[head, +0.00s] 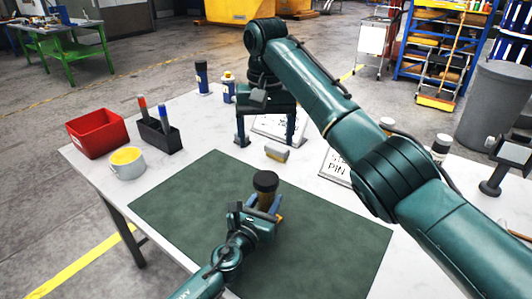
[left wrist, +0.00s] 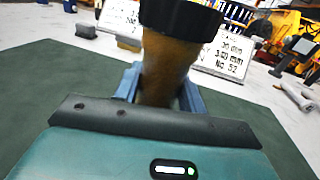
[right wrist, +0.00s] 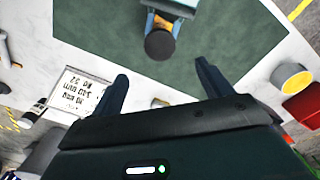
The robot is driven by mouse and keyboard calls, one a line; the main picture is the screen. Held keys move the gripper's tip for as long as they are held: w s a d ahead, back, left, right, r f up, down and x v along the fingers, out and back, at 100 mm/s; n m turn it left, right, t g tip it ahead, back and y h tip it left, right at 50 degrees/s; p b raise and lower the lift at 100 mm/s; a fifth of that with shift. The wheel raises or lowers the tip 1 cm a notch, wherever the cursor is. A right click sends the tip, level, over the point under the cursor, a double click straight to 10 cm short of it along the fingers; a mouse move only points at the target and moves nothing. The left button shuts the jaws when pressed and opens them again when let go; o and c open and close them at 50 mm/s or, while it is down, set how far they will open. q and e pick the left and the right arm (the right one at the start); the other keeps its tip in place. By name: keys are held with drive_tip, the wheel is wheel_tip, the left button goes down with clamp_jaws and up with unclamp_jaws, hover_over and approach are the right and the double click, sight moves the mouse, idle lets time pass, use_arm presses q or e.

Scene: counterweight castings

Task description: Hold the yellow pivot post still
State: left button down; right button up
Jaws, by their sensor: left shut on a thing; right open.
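The yellow pivot post (head: 266,201) with a wide black cap stands upright on the dark green mat (head: 180,203). My left gripper (head: 264,211) is shut on the post below the cap. In the left wrist view the post (left wrist: 168,68) rises between its blue fingers, and its foot is hidden. My right gripper (head: 266,133) is open and empty beyond the mat. In the right wrist view the black cap (right wrist: 159,44) lies ahead of its parted fingers (right wrist: 161,72), apart from them.
A small grey and yellow block (head: 277,153) lies between my right gripper and the mat. Lettered plates (head: 338,168) stand near it. A red bin (head: 97,133), a grey tub with yellow contents (head: 127,164) and a black marker holder (head: 160,135) stand at left. The mat's left part is clear.

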drive_tip(key=shift+r, duration=0.65)
use_arm(q)
drive_tip(key=c, duration=0.7)
unclamp_jaws()
drive_tip(key=shift+c, duration=0.2)
drive_tip(key=v, duration=1.3)
drive_tip(key=shift+s, duration=0.15)
use_arm(e)
drive_tip(key=shift+r, duration=0.1)
use_arm(q)
drive_tip(key=shift+s, duration=0.1)
